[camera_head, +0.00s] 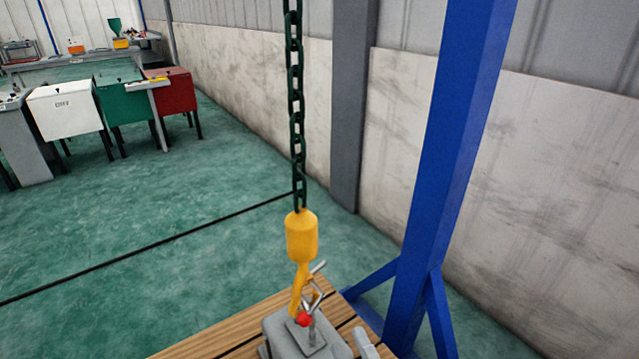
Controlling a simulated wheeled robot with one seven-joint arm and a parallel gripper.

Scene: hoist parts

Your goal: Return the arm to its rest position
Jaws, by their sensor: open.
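My gripper and arm do not show clearly anywhere in the head view. A yellow hoist hook (302,238) hangs on a dark chain (296,110) near the middle of the picture. The hook's lower end is at a metal shackle (312,299) with a red part (304,319), on top of a grey block (283,337). The picture is too small to tell whether the hook passes through the shackle. The block is cut off by the bottom edge.
The block is on a wooden slatted surface (222,340). A blue post (445,150) with slanted braces stands to its right, before a pale wall (570,180). White (65,106), green (124,100) and red (175,92) bins stand far left. Green floor between is clear.

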